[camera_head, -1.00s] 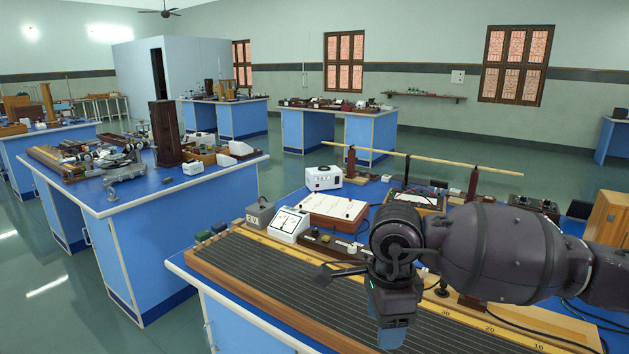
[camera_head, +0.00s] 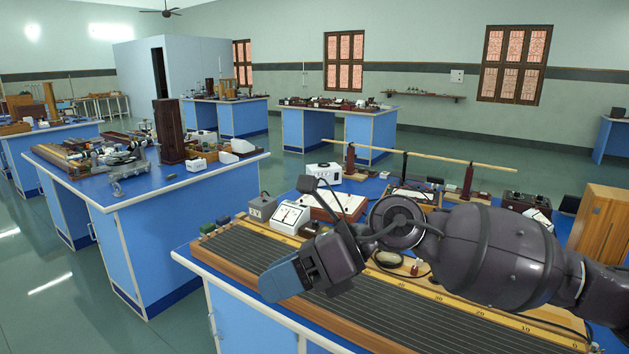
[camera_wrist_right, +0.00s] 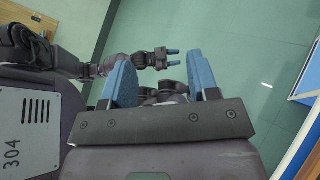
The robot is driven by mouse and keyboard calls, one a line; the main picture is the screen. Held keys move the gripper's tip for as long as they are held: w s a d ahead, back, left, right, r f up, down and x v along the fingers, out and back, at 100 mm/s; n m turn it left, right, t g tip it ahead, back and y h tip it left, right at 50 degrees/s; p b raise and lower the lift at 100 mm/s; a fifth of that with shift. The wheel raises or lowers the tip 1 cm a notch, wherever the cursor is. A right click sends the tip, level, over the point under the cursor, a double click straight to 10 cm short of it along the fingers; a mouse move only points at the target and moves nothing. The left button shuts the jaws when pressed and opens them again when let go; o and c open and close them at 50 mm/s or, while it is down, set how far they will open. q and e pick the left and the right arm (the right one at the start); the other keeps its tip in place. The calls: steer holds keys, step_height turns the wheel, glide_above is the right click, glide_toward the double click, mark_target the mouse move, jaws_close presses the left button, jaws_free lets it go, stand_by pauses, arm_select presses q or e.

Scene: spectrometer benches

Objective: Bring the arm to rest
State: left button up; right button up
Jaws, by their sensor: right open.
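My right gripper (camera_head: 285,278) shows in the head view, its blue fingers hanging over the near part of the long striped wire board. The arm comes in from the right across the near bench. In the right wrist view my right gripper (camera_wrist_right: 160,80) has its two blue fingers well apart, with nothing held between them. My left gripper (camera_wrist_right: 171,57) shows small in the right wrist view, with its two blue fingertips apart and nothing between them. The left arm does not show in the head view.
The near blue bench (camera_head: 190,262) carries the wire board (camera_head: 240,250), a white meter (camera_head: 289,217), a white box (camera_head: 323,173), a horizontal rod (camera_head: 430,157) on stands and a wooden cabinet (camera_head: 600,225). Another bench (camera_head: 150,210) stands to the left across open floor (camera_head: 50,285).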

steer(key=w+d+r+m+t+y, duration=0.1)
steer(key=w+r+m+t+y, duration=0.1)
steer(key=m+t+y, duration=0.45)
steer(key=w+d+r+m+t+y, duration=0.2)
steer(key=w+m+t, duration=0.1)
steer(key=m, duration=0.7)
steer(key=w+d+f+m+t+h, duration=0.3)
steer(key=d+f+m+t+h, duration=0.9)
steer(key=f+m, duration=0.65)
steer(key=s+d+f+m+g+h, duration=0.25)
steer(key=s+d+f+m, duration=0.2)
steer(key=f, duration=0.25)
steer(key=s+d+f+m+g+h, duration=0.1)
steer(key=s+d+f+m+h, duration=0.3)
steer(key=d+f+m, duration=0.25)
arm_select(q)
steer(key=shift+s+p, duration=0.3)
arm_select(e)
steer(key=s+d+f+m+g+h, duration=0.1)
steer(key=s+d+f+g, duration=0.1)
steer(key=s+f, duration=0.4)
steer(key=s+d+f+m+g+h, duration=0.2)
steer(key=s+f, duration=0.4)
steer(key=s, duration=0.6)
steer(key=shift+s+d+f, duration=0.3)
steer(key=shift+d+f, duration=0.05)
steer(key=shift+d, duration=0.5)
arm_select(q)
steer(key=shift+w+r, duration=0.1)
